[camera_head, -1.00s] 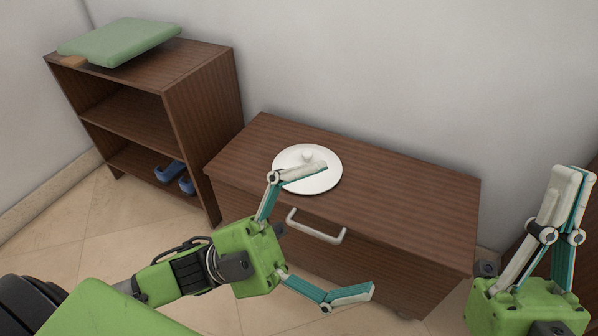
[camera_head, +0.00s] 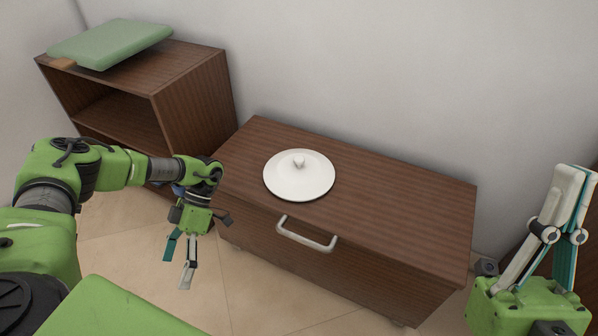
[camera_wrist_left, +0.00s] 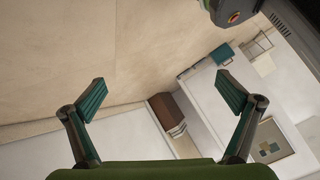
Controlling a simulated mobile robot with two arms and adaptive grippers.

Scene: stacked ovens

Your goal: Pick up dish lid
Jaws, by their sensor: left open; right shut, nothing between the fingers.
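The dish lid (camera_head: 299,178) is a round white disc with a small knob on top. It lies flat on the low brown wooden cabinet (camera_head: 400,205), knob up, in the head view. My left gripper (camera_head: 178,268) is open and empty, pointing down in front of the shelf unit and left of the cabinet, well apart from the lid. In the left wrist view the open left fingers (camera_wrist_left: 160,95) frame floor and distant furniture; the lid is not visible there. My right gripper (camera_head: 572,185) is shut and empty at the right edge, pointing up.
The cabinet's front has a white bar handle (camera_head: 306,236). A brown shelf unit (camera_head: 190,105) stands at the left with a green folded item (camera_head: 110,45) on top. The wall is close behind the cabinet. Tiled floor (camera_head: 270,300) in front is open.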

